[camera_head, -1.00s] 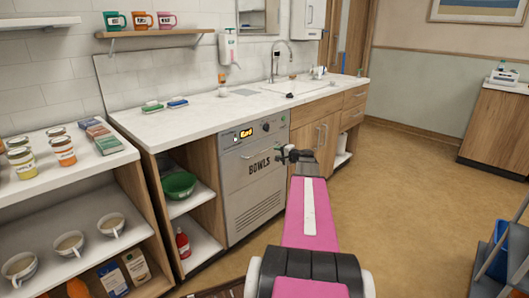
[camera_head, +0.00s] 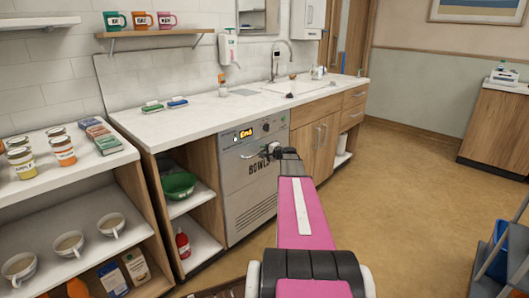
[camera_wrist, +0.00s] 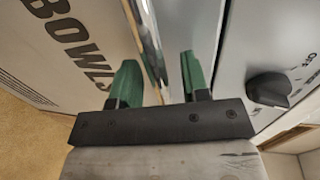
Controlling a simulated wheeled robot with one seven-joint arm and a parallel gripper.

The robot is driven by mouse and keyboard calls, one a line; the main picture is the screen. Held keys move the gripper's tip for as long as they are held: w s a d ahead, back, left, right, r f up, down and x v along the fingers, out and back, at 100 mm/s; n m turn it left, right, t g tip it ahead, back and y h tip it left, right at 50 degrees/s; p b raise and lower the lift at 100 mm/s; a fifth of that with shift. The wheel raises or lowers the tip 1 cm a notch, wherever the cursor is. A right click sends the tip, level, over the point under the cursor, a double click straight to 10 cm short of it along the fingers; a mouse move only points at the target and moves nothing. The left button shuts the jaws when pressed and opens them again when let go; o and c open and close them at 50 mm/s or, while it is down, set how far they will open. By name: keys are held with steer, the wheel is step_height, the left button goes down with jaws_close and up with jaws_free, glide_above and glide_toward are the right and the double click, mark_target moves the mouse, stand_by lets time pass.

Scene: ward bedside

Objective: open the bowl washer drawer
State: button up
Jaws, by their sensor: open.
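The bowl washer (camera_head: 249,190) is a grey front under the counter, marked BOWLS, with a lit display reading "End". Its drawer front is shut. In the wrist view, the drawer's shiny bar handle (camera_wrist: 150,38) runs between my two green fingers. My gripper (camera_wrist: 158,80) is open, with one finger on the BOWLS side and the other on the control panel side. I cannot tell whether either finger touches the bar. In the head view, my gripper (camera_head: 268,150) is at the top right of the drawer front and hides part of the handle and lettering.
A control knob (camera_wrist: 268,89) sits beside the fingers. An open shelf with a green bowl (camera_head: 178,185) is left of the washer, and wooden cabinets (camera_head: 312,145) are right. The floor (camera_head: 400,190) on the right is clear. A blue bin (camera_head: 497,250) stands at the right edge.

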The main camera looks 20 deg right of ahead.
jaws_close()
steer(key=shift+s, duration=0.1)
steer(key=f+v, duration=0.2)
steer(key=v, duration=1.1)
steer(key=s+f+v, duration=0.1)
steer(key=f+v, duration=0.2)
steer(key=v, duration=1)
steer(key=f+v, duration=0.2)
steer(key=v, duration=1.1)
steer(key=shift+s+d+f, duration=0.25)
steer(key=shift+s+d, duration=0.05)
steer(key=shift+d, duration=0.15)
jaws_free()
steer(key=v, duration=1)
steer(key=shift+s+d, duration=0.15)
steer(key=shift+s, duration=0.15)
steer(key=shift+r, duration=0.1)
